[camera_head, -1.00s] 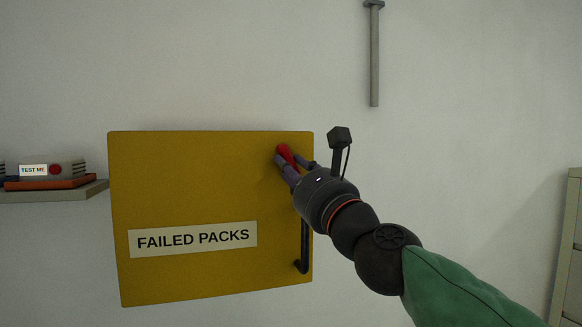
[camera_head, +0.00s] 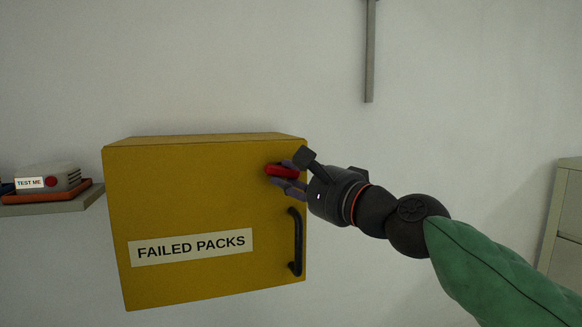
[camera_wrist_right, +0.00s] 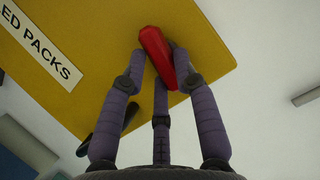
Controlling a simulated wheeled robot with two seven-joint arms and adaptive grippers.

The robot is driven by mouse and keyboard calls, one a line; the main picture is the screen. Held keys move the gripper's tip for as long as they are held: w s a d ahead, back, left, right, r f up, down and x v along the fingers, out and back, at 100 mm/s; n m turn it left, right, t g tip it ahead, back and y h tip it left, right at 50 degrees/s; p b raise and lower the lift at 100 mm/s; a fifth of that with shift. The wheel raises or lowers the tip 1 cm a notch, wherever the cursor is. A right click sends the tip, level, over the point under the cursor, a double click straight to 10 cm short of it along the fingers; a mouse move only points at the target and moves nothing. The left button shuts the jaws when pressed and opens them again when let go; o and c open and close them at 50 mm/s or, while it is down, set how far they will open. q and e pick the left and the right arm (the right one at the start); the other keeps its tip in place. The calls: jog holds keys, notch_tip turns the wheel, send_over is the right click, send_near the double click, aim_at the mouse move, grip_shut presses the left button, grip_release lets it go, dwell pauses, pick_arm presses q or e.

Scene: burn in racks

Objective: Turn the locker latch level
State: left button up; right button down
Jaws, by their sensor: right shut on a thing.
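The yellow locker (camera_head: 190,200) is on the wall, its door marked "FAILED PACKS" and shut as far as I can see. The red latch (camera_head: 282,171) is near the door's upper right corner and lies close to level, tilting slightly down to the right. My right gripper (camera_head: 291,176) is shut on the latch, reaching in from the right. In the right wrist view the red latch (camera_wrist_right: 156,55) sits between the purple-grey fingers (camera_wrist_right: 158,78). The black door handle (camera_head: 297,240) is below the latch. My left gripper is not in view.
A shelf (camera_head: 60,203) to the left of the locker holds an orange tray (camera_head: 50,193) and a grey pack (camera_head: 65,177) labelled "TEST ME". A grey bar (camera_head: 370,60) hangs on the wall above right. A pale cabinet (camera_head: 563,215) stands at the right edge.

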jog(key=shift+n+p, duration=0.5)
jog(key=shift+n, duration=0.2)
jog(key=c, duration=0.9)
grip_release()
jog(key=shift+w, duration=0.1)
jog(key=shift+c, duration=0.2)
jog(key=v, duration=1.2)
jog(key=shift+r, duration=0.25)
